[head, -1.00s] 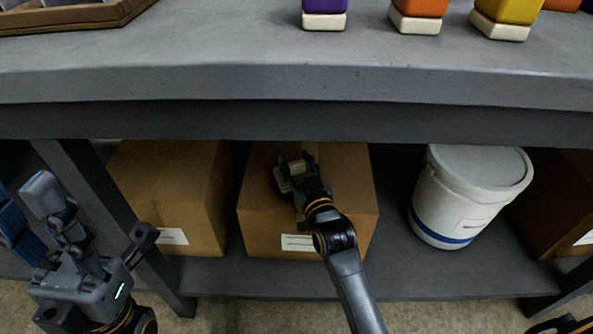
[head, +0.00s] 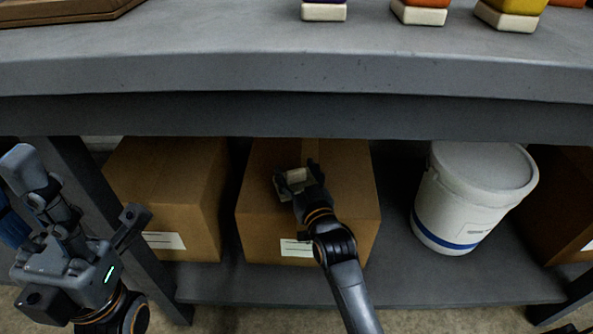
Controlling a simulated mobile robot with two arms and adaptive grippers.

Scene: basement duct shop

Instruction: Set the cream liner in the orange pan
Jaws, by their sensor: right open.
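I cannot make out a cream liner or an orange pan for certain. An orange block-like thing (head: 420,15) on a cream base is cut off by the top edge, on the grey bench (head: 250,55). My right gripper (head: 293,172) is open, in front of and above the middle cardboard box, below the bench edge. A pale patch shows between its fingers; I cannot tell what it is. My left gripper (head: 85,205) is at the lower left, beside the bench leg, fingers spread and nothing seen between them.
Purple (head: 324,11) and yellow (head: 512,14) things on cream bases stand on the bench. A brown wooden tray (head: 70,14) is at the back left. Cardboard boxes (head: 185,205) and a white bucket (head: 470,195) stand on the lower shelf. The bench's front is clear.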

